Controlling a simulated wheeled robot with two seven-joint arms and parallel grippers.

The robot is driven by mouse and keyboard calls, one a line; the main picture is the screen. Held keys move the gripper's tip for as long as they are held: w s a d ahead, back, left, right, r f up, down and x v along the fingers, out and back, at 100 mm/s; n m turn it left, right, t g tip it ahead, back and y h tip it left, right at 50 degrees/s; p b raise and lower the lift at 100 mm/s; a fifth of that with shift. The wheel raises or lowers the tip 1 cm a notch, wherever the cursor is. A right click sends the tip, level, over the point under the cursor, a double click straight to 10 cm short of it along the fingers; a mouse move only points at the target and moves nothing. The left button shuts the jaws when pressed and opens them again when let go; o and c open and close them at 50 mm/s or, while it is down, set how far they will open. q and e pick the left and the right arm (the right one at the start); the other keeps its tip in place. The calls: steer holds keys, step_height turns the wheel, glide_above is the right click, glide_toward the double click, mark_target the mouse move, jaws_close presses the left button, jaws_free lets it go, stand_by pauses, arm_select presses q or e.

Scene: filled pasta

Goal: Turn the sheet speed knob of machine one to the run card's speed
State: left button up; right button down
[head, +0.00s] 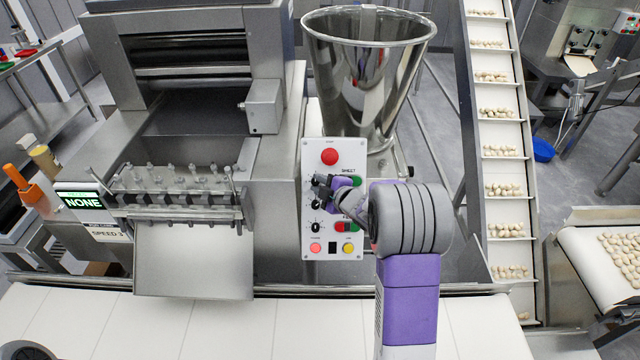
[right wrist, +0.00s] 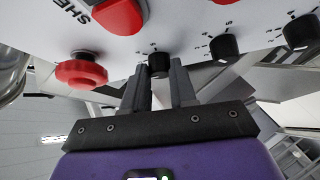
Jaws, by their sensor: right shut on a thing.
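The control panel (head: 311,246) of the machine stands upright with a red stop button (head: 329,157) at its top. My right gripper (head: 322,185) is at the panel's upper left. In the right wrist view its two fingers (right wrist: 159,76) are closed on the sides of the black top knob (right wrist: 159,62), nearest the red button (right wrist: 81,70) and the partly seen "SHEET" lettering (right wrist: 70,10). The knob's pointer and setting cannot be read. A card (head: 110,235) left of the machine reads "SPEED 3". My left gripper is not in view.
Two more black knobs, the middle one (right wrist: 223,46) and the far one (right wrist: 300,30), sit beside the held knob. A display (head: 83,202) reads "NONE". A steel hopper (head: 367,70) stands behind the panel, a conveyor with pasta (head: 501,136) to the right.

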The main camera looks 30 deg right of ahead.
stand_by(0.4)
steer(key=c, duration=0.9)
jaws_free()
steer(key=v, duration=0.7)
steer(key=shift+s+r, duration=0.2)
steer(key=shift+s, duration=0.1)
